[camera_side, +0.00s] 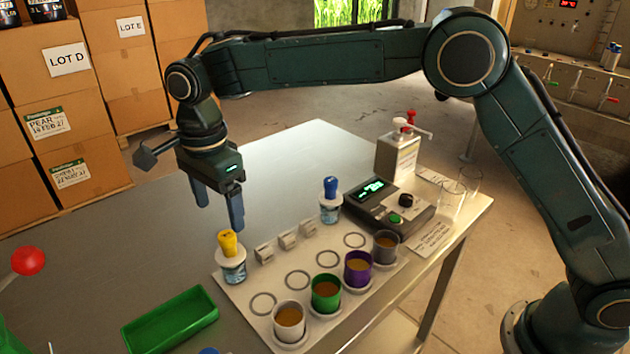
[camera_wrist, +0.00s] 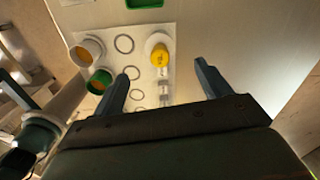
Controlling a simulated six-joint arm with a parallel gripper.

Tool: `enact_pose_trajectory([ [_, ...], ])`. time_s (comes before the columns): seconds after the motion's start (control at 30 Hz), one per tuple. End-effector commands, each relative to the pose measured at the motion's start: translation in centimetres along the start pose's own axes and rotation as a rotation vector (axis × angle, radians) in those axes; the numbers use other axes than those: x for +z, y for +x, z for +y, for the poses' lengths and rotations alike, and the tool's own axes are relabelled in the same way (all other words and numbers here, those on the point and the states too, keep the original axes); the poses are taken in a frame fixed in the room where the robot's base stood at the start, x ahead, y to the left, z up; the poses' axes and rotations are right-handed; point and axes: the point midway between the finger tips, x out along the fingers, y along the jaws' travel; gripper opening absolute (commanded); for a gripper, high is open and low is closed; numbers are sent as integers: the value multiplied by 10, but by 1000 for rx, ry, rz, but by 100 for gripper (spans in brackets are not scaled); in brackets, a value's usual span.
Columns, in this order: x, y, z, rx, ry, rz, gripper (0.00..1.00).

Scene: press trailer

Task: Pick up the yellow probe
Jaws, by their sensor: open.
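The yellow probe (camera_side: 228,243) stands upright in a small clear jar with a white collar (camera_side: 232,266), at the left corner of the white board on the table. In the wrist view the yellow probe (camera_wrist: 160,55) shows from above, ahead of my fingers and between their lines. My gripper (camera_side: 218,208) is open and empty, pointing down above the table. In the side view it is just above and behind the yellow probe, apart from it. In the wrist view my gripper's fingers (camera_wrist: 160,85) are spread wide.
A blue probe (camera_side: 331,188) stands in another jar. Cups, including a green cup (camera_side: 326,290) and a purple cup (camera_side: 358,267), line the white board (camera_side: 262,300). A green tray (camera_side: 170,320), a meter (camera_side: 388,208) and a pump bottle (camera_side: 397,155) stand nearby. The table's back left is clear.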

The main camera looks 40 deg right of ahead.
Motion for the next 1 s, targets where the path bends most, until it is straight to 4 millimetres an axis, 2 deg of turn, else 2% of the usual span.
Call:
enact_pose_trajectory([
  [0.2,-1,34,1,3,0,1,76],
  [0.4,-1,57,0,2,-1,1,76],
  [0.77,-1,65,0,1,-1,0,76],
  [1.0,-3,84,1,3,0,1,76],
])
